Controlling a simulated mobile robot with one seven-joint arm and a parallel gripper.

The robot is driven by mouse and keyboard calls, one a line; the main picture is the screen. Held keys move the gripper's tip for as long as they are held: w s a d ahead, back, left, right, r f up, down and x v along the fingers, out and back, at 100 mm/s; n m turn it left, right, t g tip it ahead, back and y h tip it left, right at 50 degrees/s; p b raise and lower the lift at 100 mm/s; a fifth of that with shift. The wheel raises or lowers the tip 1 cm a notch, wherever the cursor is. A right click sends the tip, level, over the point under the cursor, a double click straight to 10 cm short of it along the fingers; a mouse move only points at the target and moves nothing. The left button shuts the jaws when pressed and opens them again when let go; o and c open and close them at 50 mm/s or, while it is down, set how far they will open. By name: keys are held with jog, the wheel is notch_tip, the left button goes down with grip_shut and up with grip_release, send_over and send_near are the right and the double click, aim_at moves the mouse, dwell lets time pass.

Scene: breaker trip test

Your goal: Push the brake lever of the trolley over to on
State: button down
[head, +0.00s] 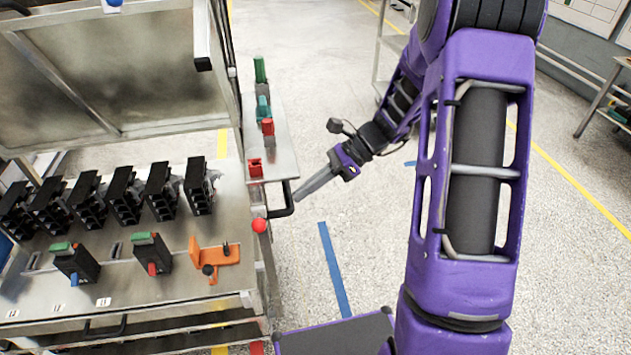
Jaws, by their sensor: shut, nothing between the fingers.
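The metal trolley (232,200) fills the left of the head view. A red ball knob (260,225) shows at its right edge, beside a black bar handle (287,203); it looks like the end of the brake lever, but its shaft and on/off marks cannot be made out. My gripper (299,197) is shut and empty, its long grey fingers pointing down and left. In the picture its tips lie just right of the black handle, up and right of the red knob. I cannot tell whether they touch anything.
Several black breakers (124,196) stand in a row on the trolley, with an orange device (212,262) in front. A side shelf (283,150) holds green and red pieces. A raised metal lid (110,75) is behind. The floor (385,235) right of the trolley is clear.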

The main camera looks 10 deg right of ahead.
aim_at(259, 220)
jog(key=x, duration=0.8)
jog(key=shift+f+b, duration=0.2)
jog(key=shift+b, duration=0.1)
